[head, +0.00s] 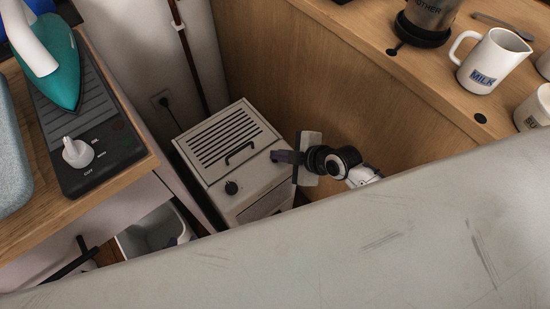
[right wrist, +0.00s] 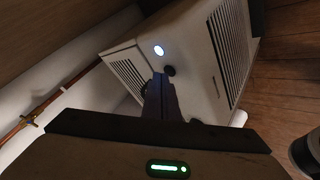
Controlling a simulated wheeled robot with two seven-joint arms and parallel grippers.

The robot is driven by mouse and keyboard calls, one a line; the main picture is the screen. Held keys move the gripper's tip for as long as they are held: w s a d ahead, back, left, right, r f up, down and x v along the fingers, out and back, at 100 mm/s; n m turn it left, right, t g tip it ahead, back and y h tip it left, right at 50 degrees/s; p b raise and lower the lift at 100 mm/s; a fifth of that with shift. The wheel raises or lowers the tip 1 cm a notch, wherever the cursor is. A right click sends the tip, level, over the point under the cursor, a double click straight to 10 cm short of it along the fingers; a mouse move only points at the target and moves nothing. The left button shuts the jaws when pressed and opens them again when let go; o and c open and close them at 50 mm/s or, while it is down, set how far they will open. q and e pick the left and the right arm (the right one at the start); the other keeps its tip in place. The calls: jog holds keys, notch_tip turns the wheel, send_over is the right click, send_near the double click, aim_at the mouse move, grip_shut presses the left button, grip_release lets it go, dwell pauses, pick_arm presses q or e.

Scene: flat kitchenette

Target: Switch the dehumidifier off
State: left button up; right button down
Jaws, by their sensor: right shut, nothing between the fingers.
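My left gripper is not in view.
A wooden panel (head: 290,80) stands close behind and right of the box. A counter with a teal iron (head: 60,65) and a dial (head: 77,152) is at left. A pale grey surface (head: 330,250) fills the foreground. Mugs (head: 493,62) stand at upper right.

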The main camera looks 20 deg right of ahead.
jog(key=shift+f, duration=0.2)
dwell(0.4)
jog(key=shift+r, duration=0.1)
jog(key=shift+r+p, duration=0.6)
jog(key=shift+p, duration=0.05)
